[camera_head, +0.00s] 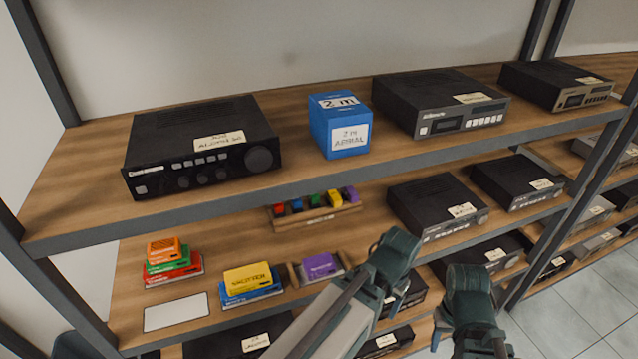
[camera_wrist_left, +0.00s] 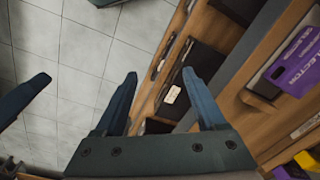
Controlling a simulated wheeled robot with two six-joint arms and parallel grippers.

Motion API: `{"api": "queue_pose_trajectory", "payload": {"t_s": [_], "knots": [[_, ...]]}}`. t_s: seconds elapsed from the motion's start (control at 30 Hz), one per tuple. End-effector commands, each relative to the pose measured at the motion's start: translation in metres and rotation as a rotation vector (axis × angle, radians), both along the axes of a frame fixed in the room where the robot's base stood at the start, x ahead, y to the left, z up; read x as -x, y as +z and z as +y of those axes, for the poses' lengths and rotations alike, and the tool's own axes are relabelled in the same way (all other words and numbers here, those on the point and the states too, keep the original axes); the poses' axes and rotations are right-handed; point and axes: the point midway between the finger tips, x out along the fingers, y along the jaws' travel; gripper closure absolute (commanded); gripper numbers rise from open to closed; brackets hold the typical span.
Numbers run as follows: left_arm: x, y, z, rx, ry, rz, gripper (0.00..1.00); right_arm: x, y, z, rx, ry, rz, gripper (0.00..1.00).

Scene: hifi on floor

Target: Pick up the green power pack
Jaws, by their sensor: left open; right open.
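The green power pack (camera_head: 168,267) lies on the middle shelf at the left in the head view. It is the middle of a stack, with an orange pack (camera_head: 164,248) on top of it and a red pack (camera_head: 172,279) under it. Only its front and edges show. My left gripper (camera_wrist_left: 160,75) is open and empty in the left wrist view; in the head view its arm reaches in front of the shelf, right of the stack. My right gripper (camera_head: 470,285) is open, farther right and well apart from the stack. Its fingertips are hard to make out.
A yellow pack (camera_head: 247,279) on a blue one (camera_head: 251,297) sits right of the stack, then a purple pack (camera_head: 319,267) in a wooden holder. A white card (camera_head: 175,312) lies in front. The upper shelf (camera_head: 75,195) overhangs, holding black hifi units (camera_head: 200,145).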

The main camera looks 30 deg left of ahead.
Motion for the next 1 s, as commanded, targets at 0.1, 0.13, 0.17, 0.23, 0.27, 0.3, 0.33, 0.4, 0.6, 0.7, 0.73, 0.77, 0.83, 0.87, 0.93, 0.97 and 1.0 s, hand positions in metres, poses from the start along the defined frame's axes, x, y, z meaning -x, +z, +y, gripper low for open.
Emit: {"api": "queue_pose_trajectory", "payload": {"t_s": [0.1,0.13,0.17,0.23,0.27,0.3,0.33,0.4,0.6,0.7,0.73,0.77,0.83,0.87,0.93,0.97,1.0], "knots": [[-0.021,0.046,0.036,0.024,0.115,-0.037,0.28,0.000,0.046,0.000,0.000,0.001,0.000,0.50],[-0.028,0.053,0.046,0.026,0.151,-0.051,0.28,0.000,0.053,0.000,0.000,0.001,0.000,0.50],[-0.037,0.059,0.057,0.026,0.199,-0.067,0.28,0.000,0.058,0.000,0.000,0.001,0.000,0.50],[-0.061,0.066,0.087,0.013,0.333,-0.114,0.28,0.000,0.065,0.000,0.000,0.001,0.000,0.50],[-0.073,0.067,0.100,0.002,0.399,-0.138,0.28,0.000,0.065,0.000,0.000,0.001,0.000,0.50],[-0.086,0.067,0.116,-0.011,0.479,-0.168,0.28,0.000,0.064,0.000,0.000,0.001,0.000,0.50],[-0.093,0.067,0.126,-0.021,0.533,-0.188,0.28,0.000,0.063,0.000,0.000,0.001,0.000,0.50],[-0.110,0.069,0.148,-0.040,0.646,-0.233,0.28,0.000,0.063,0.000,0.000,0.001,0.000,0.50],[-0.145,0.074,0.200,-0.077,0.898,-0.345,0.28,0.000,0.062,0.000,0.000,0.001,0.000,0.50],[-0.154,0.077,0.216,-0.086,0.974,-0.381,0.28,0.000,0.062,0.000,0.000,0.001,0.000,0.50],[-0.156,0.077,0.219,-0.087,0.988,-0.389,0.28,0.000,0.062,0.000,0.000,0.001,0.000,0.50],[-0.157,0.078,0.221,-0.088,0.999,-0.395,0.28,0.000,0.062,0.000,0.000,0.001,0.000,0.50],[-0.158,0.078,0.224,-0.090,1.015,-0.402,0.28,0.000,0.062,0.000,0.000,0.001,0.000,0.50],[-0.158,0.078,0.225,-0.090,1.018,-0.404,0.28,0.000,0.062,0.000,0.000,0.001,0.000,0.50],[-0.159,0.078,0.226,-0.090,1.020,-0.405,0.28,0.000,0.062,0.000,0.000,0.001,0.000,0.50],[-0.160,0.079,0.227,-0.090,1.020,-0.405,0.28,0.000,0.062,0.000,0.000,0.001,0.000,0.50],[-0.162,0.078,0.229,-0.090,1.020,-0.405,0.28,0.000,0.062,0.000,0.000,0.001,0.000,0.50]]}}
